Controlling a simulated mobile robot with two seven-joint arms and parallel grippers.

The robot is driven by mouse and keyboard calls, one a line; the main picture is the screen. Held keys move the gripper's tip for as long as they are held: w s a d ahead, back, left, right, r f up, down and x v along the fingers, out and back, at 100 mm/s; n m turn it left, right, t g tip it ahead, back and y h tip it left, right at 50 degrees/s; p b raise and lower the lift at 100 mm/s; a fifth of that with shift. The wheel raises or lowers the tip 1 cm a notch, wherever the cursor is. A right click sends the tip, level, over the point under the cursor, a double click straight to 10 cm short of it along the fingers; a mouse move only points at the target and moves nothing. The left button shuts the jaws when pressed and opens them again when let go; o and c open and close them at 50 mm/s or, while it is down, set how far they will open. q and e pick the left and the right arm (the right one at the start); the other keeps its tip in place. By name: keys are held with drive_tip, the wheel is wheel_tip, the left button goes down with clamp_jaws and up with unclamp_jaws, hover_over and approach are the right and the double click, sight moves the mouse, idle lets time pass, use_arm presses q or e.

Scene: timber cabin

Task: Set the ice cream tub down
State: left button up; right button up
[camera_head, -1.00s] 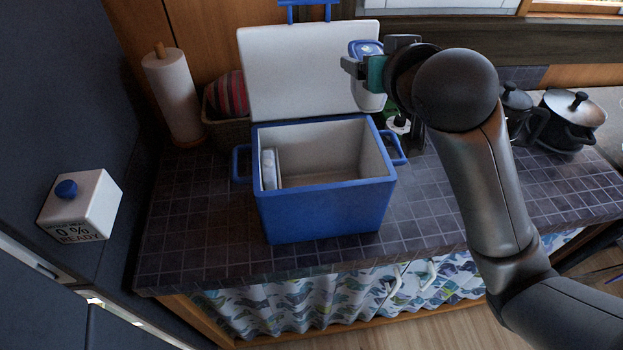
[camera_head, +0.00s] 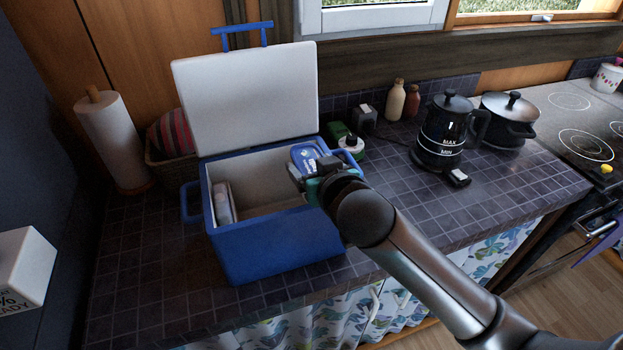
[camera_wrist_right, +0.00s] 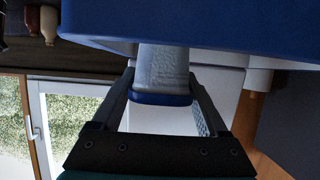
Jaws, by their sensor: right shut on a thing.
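The ice cream tub (camera_head: 303,156) has a blue lid with white lettering, and its lower part is hidden in the head view. My right gripper (camera_head: 308,174) is shut on it at the right end of the open blue cooler (camera_head: 275,248), at about rim height. In the right wrist view the tub's pale side and blue lid edge (camera_wrist_right: 162,98) sit between the two fingers (camera_wrist_right: 163,90), close to the cooler's blue wall (camera_wrist_right: 210,22). I cannot tell if the tub touches the cooler. My left gripper is not in view.
The cooler's white lid (camera_head: 250,95) stands open behind it. A pale pack (camera_head: 222,203) stands inside at the left; the middle is empty. A paper towel roll (camera_head: 115,140) is at left, a black kettle (camera_head: 447,130) and pot (camera_head: 508,118) at right.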

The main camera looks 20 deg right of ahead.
drive_tip(key=shift+f, duration=1.4)
drive_tip(key=shift+f+b, duration=0.4)
drive_tip(key=shift+f, duration=0.25)
drive_tip(key=o, duration=1.2)
drive_tip(key=shift+o, duration=0.2)
